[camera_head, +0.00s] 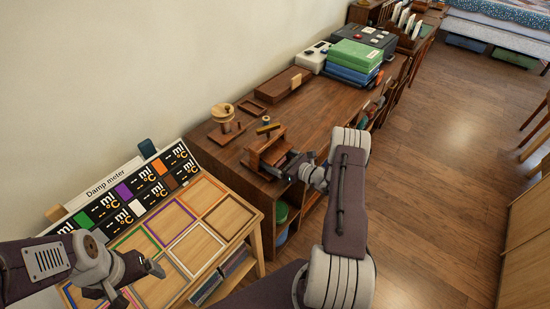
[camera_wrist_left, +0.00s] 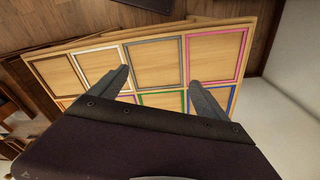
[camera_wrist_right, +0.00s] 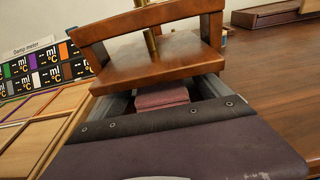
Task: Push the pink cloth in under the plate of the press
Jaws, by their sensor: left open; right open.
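The press (camera_head: 266,148) is a brown wooden frame at the near end of the dark desk. In the right wrist view its thick wooden plate (camera_wrist_right: 155,66) spans the picture, with a brass screw (camera_wrist_right: 151,42) above it. The pink cloth (camera_wrist_right: 162,96) is a folded stack just below the plate's near edge; its far part is hidden behind the plate. My right gripper (camera_wrist_right: 165,88) is open, with a finger on each side of the cloth, low in front of the press. My left gripper (camera_head: 138,284) is open and empty above the board of coloured frames (camera_wrist_left: 155,62).
The damp meter panel (camera_head: 125,192) stands behind the framed board. A wooden spool stand (camera_head: 224,118) is beside the press. A lidded wooden box (camera_head: 285,84), green and blue cases (camera_head: 354,56) and a white device lie farther along. The desk right of the press is clear.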

